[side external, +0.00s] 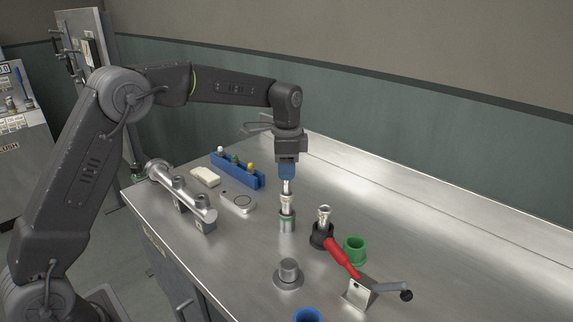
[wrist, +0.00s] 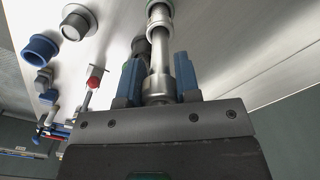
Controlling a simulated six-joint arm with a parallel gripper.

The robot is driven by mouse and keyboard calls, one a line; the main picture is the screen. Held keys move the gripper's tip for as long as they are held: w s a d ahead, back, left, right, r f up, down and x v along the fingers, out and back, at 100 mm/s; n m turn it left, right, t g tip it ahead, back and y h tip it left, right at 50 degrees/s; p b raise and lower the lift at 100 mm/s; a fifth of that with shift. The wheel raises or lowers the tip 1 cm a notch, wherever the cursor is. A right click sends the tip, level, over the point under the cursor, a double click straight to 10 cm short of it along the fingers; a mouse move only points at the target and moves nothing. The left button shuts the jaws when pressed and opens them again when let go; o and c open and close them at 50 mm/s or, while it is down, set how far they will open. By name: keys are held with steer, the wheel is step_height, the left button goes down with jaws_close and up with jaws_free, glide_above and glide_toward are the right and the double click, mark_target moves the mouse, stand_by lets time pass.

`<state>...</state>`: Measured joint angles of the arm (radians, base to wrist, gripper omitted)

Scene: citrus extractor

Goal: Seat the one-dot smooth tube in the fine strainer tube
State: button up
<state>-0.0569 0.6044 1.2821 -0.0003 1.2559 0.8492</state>
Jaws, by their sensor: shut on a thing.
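My gripper (side external: 287,172) has its blue fingers shut on a slim metal tube, taken as the one-dot smooth tube (side external: 287,187); no dot can be made out. In the wrist view the tube (wrist: 159,58) stands between the fingers (wrist: 158,80), with its wide collar near the palm. It is upright and directly above a wider metal tube with a green band (side external: 287,220), probably the fine strainer tube, standing on the bench. The two look in line and meet at the wider tube's mouth. I cannot tell how deep the held tube is inside.
A black holder (side external: 320,237) with a metal tube, a red-handled piece (side external: 342,257) and a green cup (side external: 355,249) stand close right. A grey knobbed disc (side external: 288,274) and blue cup (side external: 307,315) are in front. A blue rack (side external: 237,170) and metal pipework (side external: 180,192) lie left.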

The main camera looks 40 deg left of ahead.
steer(key=o, duration=1)
steer(key=shift+r, duration=0.1)
step_height(320, 180, up, 13)
steer(key=s+d+r+n+t, duration=0.15)
steer(key=s+r, duration=0.25)
steer(key=s, duration=0.4)
steer(key=s+f+n+t, duration=0.1)
steer(key=s+f+n, duration=0.1)
steer(key=s, duration=0.6)
steer(key=s+d+f+n+t, duration=0.1)
steer(key=s+f+n, duration=0.2)
steer(key=s+f, duration=0.2)
steer(key=s+f+n+t, duration=0.2)
steer(key=s+f, duration=0.1)
steer(key=s, duration=0.7)
steer(key=shift+s+d+f+n, duration=0.15)
steer(key=shift+s+d+n, duration=0.1)
steer(key=shift+s, duration=0.1)
